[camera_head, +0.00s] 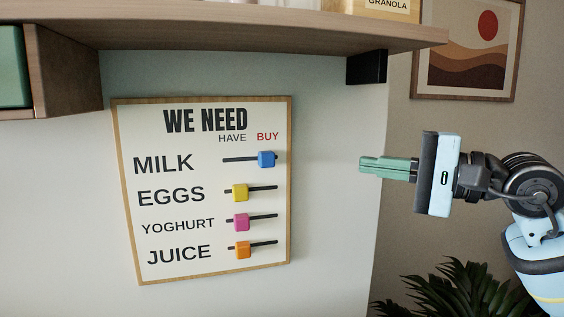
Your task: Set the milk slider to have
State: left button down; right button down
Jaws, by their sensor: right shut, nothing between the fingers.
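The wooden-framed board (160,265) headed WE NEED hangs on the wall, with HAVE and BUY columns. The blue milk slider (267,159) is at the right end of its dark slot, under BUY. The slot's bare part runs to its left. My right gripper (362,164) is shut and empty. It points left and shows to the right of the board, at about the height of the milk row in the picture, apart from the slider. My left gripper is not in view.
Yellow eggs (240,193), pink yoghurt (240,222) and orange juice (243,250) sliders sit below, toward the left of their slots. A wooden shelf (250,30) with a granola box (385,6) overhangs the board. A plant (460,290) stands at lower right.

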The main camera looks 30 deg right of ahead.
aim_at(266, 159)
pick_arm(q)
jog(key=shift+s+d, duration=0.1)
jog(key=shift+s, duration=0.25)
pick_arm(e)
jog(key=shift+s+d, duration=0.1)
jog(key=shift+r, duration=0.1)
